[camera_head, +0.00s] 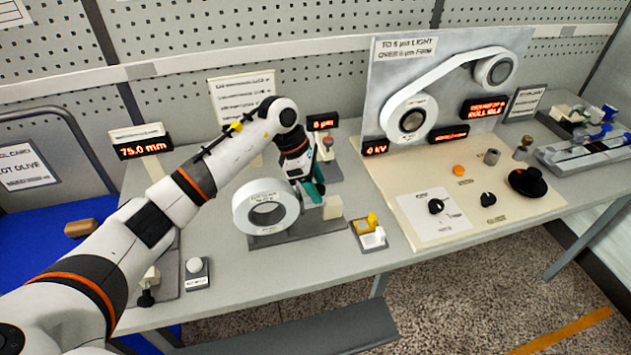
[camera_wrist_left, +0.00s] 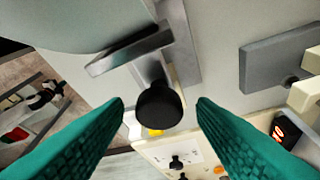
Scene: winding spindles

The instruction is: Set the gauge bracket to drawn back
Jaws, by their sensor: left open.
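My left gripper (camera_head: 312,194) is open and points down beside the white roll (camera_head: 262,208) on its grey base (camera_head: 295,231). In the left wrist view the two teal fingers stand on either side of a black knob (camera_wrist_left: 159,105), with a gap showing on both sides. The knob sits at the end of a metal bracket (camera_wrist_left: 132,50) with a cross bar, which looks like the gauge bracket. In the head view my gripper mostly hides this bracket. A cream block (camera_head: 333,207) is just right of the fingers. My right gripper is not in view.
A 75.0 mm display (camera_head: 142,146) stands at the left, and a 0 µm display (camera_head: 323,122) behind my gripper. A small tray (camera_head: 369,243) with yellow and white pieces lies to the right. The winding panel (camera_head: 440,80) and its control board (camera_head: 480,235) are farther right.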

